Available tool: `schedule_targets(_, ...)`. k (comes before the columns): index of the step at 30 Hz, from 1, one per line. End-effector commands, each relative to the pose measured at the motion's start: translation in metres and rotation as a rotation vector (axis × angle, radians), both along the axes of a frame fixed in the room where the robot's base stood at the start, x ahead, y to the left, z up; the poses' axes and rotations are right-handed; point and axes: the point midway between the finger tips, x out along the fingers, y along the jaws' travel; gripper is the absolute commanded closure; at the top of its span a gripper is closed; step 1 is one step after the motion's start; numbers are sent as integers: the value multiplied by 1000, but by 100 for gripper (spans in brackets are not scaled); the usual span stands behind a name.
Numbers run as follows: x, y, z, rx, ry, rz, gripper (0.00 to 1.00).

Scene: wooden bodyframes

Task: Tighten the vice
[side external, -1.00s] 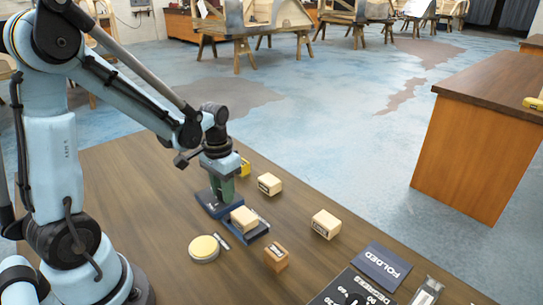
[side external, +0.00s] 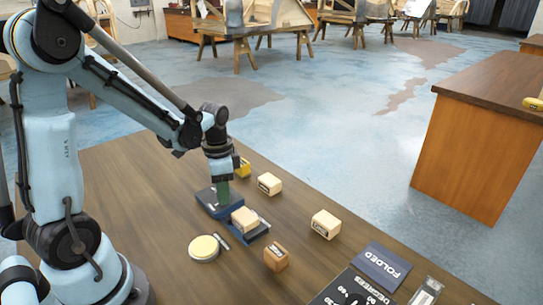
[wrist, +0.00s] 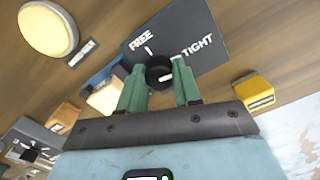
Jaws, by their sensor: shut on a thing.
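The vice is a dark blue plate (side external: 206,199) with a lighter wooden block (side external: 244,219) at its jaw end. In the wrist view, the plate (wrist: 210,28) bears the words FREE and TIGHT, with a white tick by each. My gripper (wrist: 158,68) points down with its green fingers on either side of the round black knob (wrist: 158,75), shut on it. The knob's own pointer is not clear. The block (wrist: 104,97) shows partly behind a finger, next to a blue jaw (wrist: 100,76). Whether the jaw presses the block, I cannot tell.
A round cream-topped disc (side external: 204,247) lies left of the vice. Wooden blocks stand nearby: one behind right (side external: 269,183), one right (side external: 326,223), a browner one in front (side external: 276,257). A yellow block (wrist: 254,91) is close to the knob. A FOLDED panel (side external: 382,266) lies front right.

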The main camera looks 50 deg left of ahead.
Motion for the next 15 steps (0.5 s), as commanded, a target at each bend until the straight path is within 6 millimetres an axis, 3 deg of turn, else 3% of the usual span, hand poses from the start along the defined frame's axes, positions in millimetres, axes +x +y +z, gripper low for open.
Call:
schedule_targets(11,0,0,1,0,1,-3,98)
schedule_targets(12,0,0,0,0,1,-3,61)
schedule_targets(15,0,0,0,0,1,-3,46)
